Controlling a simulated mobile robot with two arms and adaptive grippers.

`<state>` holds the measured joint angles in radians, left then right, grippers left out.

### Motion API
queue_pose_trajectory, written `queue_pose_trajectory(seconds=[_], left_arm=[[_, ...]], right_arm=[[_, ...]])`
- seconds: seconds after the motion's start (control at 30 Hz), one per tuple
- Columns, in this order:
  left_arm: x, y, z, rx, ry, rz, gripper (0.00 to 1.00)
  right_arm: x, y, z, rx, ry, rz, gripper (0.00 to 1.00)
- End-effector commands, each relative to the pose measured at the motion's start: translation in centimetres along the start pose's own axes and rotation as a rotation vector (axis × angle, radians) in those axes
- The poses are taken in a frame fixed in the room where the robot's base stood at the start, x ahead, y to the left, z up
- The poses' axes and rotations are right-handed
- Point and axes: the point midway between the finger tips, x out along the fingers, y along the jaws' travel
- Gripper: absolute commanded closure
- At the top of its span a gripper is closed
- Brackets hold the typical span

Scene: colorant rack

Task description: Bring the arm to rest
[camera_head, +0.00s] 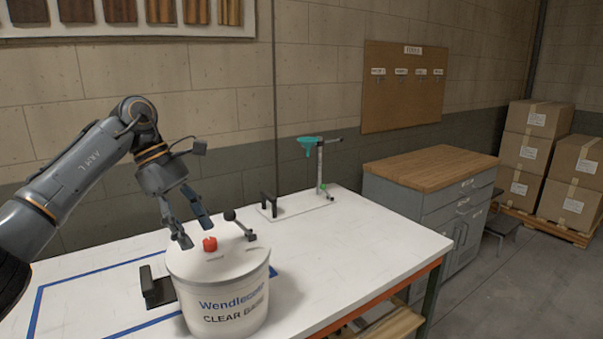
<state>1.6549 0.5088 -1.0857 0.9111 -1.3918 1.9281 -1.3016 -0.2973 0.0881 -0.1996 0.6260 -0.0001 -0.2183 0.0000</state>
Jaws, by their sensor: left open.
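My left arm (82,171) comes in from the left and is bent down over the table. My left gripper (197,232) is open and empty, its fingers pointing down just above the lid of a white bucket (221,304) labelled "CLEAR BASE". A red cap (210,244) sits on the lid close to the fingertips; I cannot tell whether they touch it. A black ball-ended lever (240,224) shows at the lid's far right side. My right gripper is not in view.
The white table (370,240) has blue tape lines and a black bracket (157,287) left of the bucket. A stand with a teal funnel (309,143) and a black holder (269,204) stand at the back. The table's right part is clear. A grey cabinet (410,200) stands beyond.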

Motion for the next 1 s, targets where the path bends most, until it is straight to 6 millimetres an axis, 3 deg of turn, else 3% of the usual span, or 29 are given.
queue_pose_trajectory(seconds=[0.23,0.37,0.47,0.63,0.7,0.8,0.9,1.0], left_arm=[[3.8,1.7,2.5,0.007,-0.108,0.042,0.46],[6.6,2.8,5.0,0.002,-0.212,0.075,0.46],[9.1,3.6,7.6,-0.016,-0.328,0.106,0.46],[13.6,4.5,14.0,-0.119,-0.651,0.156,0.46],[14.7,4.6,17.3,-0.215,-0.849,0.17,0.46],[14.7,4.7,20.5,-0.42,-1.159,0.172,0.46],[13.7,4.9,21.1,-0.682,-1.457,0.153,0.46],[12.8,5.1,18.9,-0.993,-1.73,0.114,0.46]], right_arm=[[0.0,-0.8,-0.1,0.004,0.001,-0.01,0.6],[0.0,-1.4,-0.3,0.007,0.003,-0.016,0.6],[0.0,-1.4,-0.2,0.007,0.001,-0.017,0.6],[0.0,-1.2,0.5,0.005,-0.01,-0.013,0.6],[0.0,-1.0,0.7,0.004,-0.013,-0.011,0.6],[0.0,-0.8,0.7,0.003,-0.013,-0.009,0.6],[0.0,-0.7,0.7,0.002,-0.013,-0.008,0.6],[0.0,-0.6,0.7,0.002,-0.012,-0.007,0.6]])
